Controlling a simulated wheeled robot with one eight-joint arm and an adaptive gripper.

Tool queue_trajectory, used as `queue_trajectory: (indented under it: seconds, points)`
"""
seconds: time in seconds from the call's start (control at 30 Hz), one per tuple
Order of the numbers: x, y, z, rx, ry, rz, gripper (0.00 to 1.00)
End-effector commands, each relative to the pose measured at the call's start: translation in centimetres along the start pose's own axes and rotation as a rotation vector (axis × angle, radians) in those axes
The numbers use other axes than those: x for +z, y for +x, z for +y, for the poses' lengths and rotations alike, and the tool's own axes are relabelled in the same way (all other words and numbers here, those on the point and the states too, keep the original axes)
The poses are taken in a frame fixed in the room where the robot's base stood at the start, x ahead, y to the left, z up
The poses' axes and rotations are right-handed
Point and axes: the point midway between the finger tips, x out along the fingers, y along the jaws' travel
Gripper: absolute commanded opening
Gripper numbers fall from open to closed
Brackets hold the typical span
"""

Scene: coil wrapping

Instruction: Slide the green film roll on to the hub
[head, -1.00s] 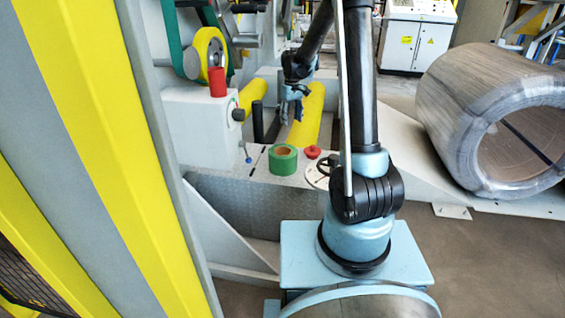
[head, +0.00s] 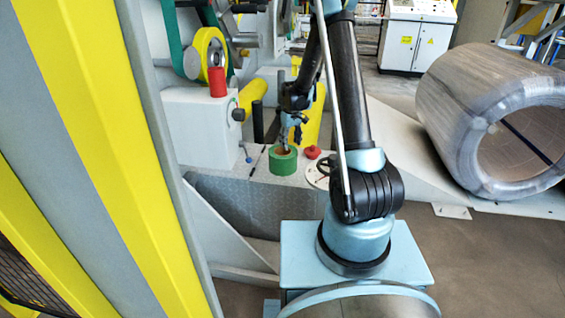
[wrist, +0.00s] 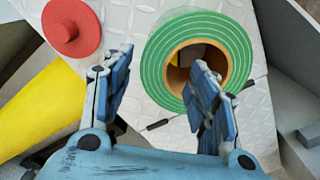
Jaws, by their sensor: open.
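The green film roll (head: 283,168) lies flat, hole up, on the metal tread-plate deck. It also shows in the wrist view (wrist: 235,42) with its brown core open. My gripper (head: 286,146) is open and empty, pointing down over the roll. In the wrist view my gripper (wrist: 162,65) has its right finger over the core hole and its left finger outside the roll's left edge. I cannot tell whether the fingers touch the roll. A dark upright post (head: 258,125) stands behind the roll; I cannot tell for certain which part is the hub.
A red knob (head: 312,152) sits just right of the roll. A red cylinder (head: 217,83) and a yellow reel (head: 207,53) are on the machine at left. A large wrapped coil (head: 485,110) is at right.

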Motion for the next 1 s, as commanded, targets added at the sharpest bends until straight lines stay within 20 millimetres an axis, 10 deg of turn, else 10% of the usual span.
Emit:
queue_trajectory:
  seconds: [0.8,1.0]
  points:
    - [0.2,5.2,0.5,0.000,0.000,0.000,0.54]
    - [0.2,5.2,0.5,0.000,0.000,0.000,0.08]
